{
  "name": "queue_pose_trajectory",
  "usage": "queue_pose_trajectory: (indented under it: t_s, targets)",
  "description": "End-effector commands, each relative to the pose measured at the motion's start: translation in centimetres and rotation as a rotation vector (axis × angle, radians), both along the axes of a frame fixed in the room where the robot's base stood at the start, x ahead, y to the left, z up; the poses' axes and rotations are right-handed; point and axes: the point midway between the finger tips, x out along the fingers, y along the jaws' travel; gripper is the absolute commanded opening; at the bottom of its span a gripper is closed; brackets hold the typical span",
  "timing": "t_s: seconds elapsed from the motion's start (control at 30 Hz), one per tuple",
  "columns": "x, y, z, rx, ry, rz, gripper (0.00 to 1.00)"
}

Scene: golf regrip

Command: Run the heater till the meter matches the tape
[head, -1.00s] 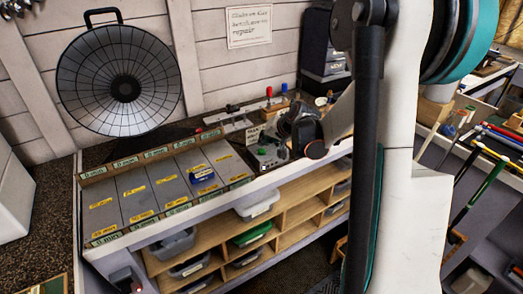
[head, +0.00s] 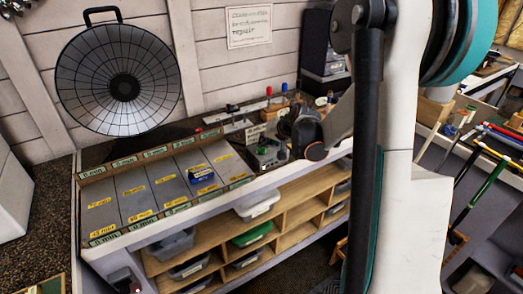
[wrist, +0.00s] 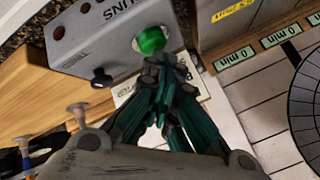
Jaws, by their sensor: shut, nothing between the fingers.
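A grey control box (wrist: 108,30) with a large green button (wrist: 151,39), a black knob, small red lights and partly readable lettering fills the upper left of the wrist view. It also shows on the bench in the head view (head: 269,157). My gripper (wrist: 160,66) is shut and empty, its fingertips just at the green button; I cannot tell whether they touch it. A large round gridded dish (head: 122,84), perhaps the heater, stands at the back left. Yellow tape labels (head: 163,180) mark grey panels on the bench. A small blue box (head: 201,174) sits among them; no meter reading is legible.
A framed notice (head: 248,27) hangs on the wall. A small sign (wrist: 188,80) stands close behind my fingers. Open shelves (head: 212,238) with bins are under the bench. Coloured shafts (head: 487,180) lie at the right. My arm blocks much of the right side.

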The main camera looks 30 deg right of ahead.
Motion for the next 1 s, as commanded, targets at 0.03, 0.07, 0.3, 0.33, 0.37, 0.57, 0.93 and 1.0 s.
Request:
queue_pose_trajectory:
  t_s: [0.03, 0.07, 0.3, 0.33, 0.37, 0.57, 0.93, 1.0]
  targets:
    - [0.0, -0.01, -0.11, 0.0, 0.0, 0.0, 0.0]
    - [0.0, 0.0, -0.14, 0.0, 0.0, 0.0, 0.0]
    - [0.01, -0.01, -0.41, 0.0, 0.0, 0.0, 0.0]
    - [0.01, 0.0, -0.44, 0.0, 0.0, 0.0, 0.0]
    - [0.0, 0.0, -0.47, 0.0, 0.0, 0.0, 0.0]
    - [0.0, 0.0, -0.69, 0.0, 0.0, 0.0, 0.0]
    - [0.0, 0.01, -0.84, 0.0, 0.0, 0.0, 0.0]
    - [-0.01, 0.01, -0.82, 0.0, 0.0, 0.0, 0.0]
